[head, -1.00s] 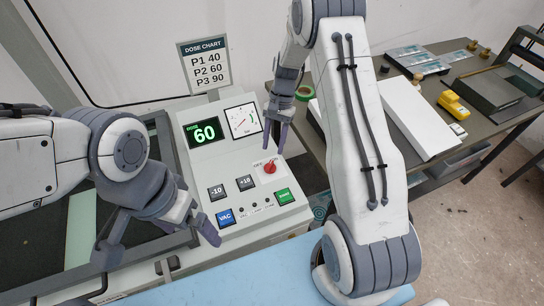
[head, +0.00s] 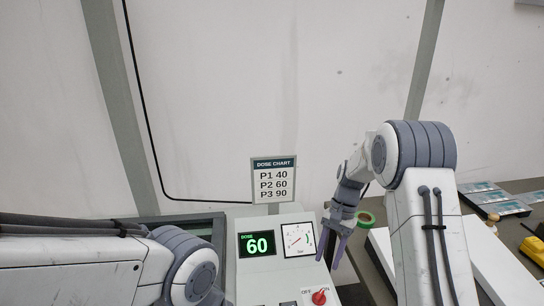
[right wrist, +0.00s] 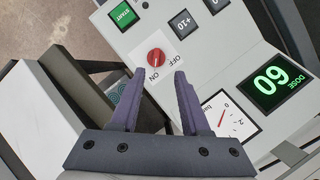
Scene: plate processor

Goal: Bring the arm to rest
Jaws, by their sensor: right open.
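My right arm rises at the right of the head view and bends down to its gripper (head: 334,247), beside the gauge. The right gripper (right wrist: 155,88) is open and empty in the right wrist view, its fingertips either side of the red OFF/ON knob (right wrist: 156,58) in that picture; contact cannot be told. The knob (head: 319,298) also shows at the bottom of the head view. The console's green display (head: 257,244) reads 60. My left arm comes in at the lower left of the head view; its gripper is out of frame.
A dose chart (head: 274,179) stands above the console, with the gauge (head: 298,239) below it. In the right wrist view are the green START button (right wrist: 123,15) and the +10 button (right wrist: 183,24).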

